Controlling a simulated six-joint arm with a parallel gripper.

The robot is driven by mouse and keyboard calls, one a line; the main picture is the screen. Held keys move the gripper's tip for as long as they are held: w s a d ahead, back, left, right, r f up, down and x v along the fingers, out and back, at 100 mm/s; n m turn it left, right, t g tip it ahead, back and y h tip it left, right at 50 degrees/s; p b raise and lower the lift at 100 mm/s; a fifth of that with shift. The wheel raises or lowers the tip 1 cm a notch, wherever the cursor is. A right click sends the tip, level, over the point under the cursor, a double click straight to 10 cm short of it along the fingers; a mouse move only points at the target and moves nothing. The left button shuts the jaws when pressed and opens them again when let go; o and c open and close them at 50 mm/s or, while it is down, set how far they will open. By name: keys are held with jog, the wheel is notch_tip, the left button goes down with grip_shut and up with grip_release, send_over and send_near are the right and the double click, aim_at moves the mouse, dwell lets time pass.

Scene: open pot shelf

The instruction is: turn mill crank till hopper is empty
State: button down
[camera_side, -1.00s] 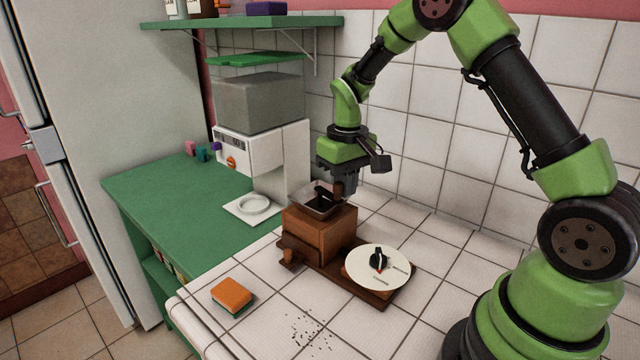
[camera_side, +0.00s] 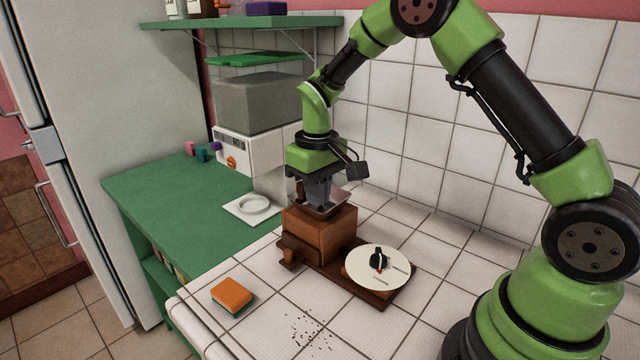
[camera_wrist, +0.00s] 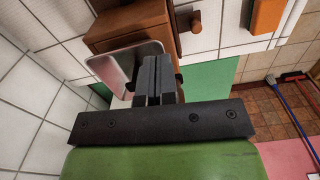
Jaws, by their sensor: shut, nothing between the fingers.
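The brown wooden mill (camera_side: 318,235) stands on a dark base board on the tiled counter. Its metal hopper (camera_side: 338,201) sits on top and also shows in the wrist view (camera_wrist: 108,67); the part seen there looks bare, but the fingers hide the rest. My gripper (camera_side: 318,200) is shut and empty, pointing down over the hopper; its fingers also show in the wrist view (camera_wrist: 153,75). The brown crank knob (camera_side: 299,191) stands upright just left of the fingers, close against them; I cannot tell if they touch. The crank arm is hidden.
A white dial disc (camera_side: 378,268) with a black pointer knob sits on the board's right end. An orange and green sponge (camera_side: 232,296) and dark specks (camera_side: 308,330) lie in front. A white machine (camera_side: 245,150) stands behind left, with a white plate-like tray (camera_side: 253,208).

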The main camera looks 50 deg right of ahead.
jog(key=shift+s+d, duration=0.55)
jog(key=shift+r, duration=2.2)
jog(key=shift+r, duration=0.1)
jog(key=shift+s+a+r, duration=0.1)
jog(key=shift+r, duration=0.2)
jog(key=s+a+r+m+t+y, duration=0.1)
jog(key=s+a+r+t, duration=0.2)
jog(key=s+r, duration=0.3)
jog(key=s+a+r+m+t+y, duration=0.1)
jog(key=s+r, duration=0.5)
jog(key=s, duration=0.8)
jog(key=a+m+t, duration=0.1)
jog(key=a+t, duration=0.1)
jog(key=t, duration=0.1)
jog(key=shift+a, duration=0.25)
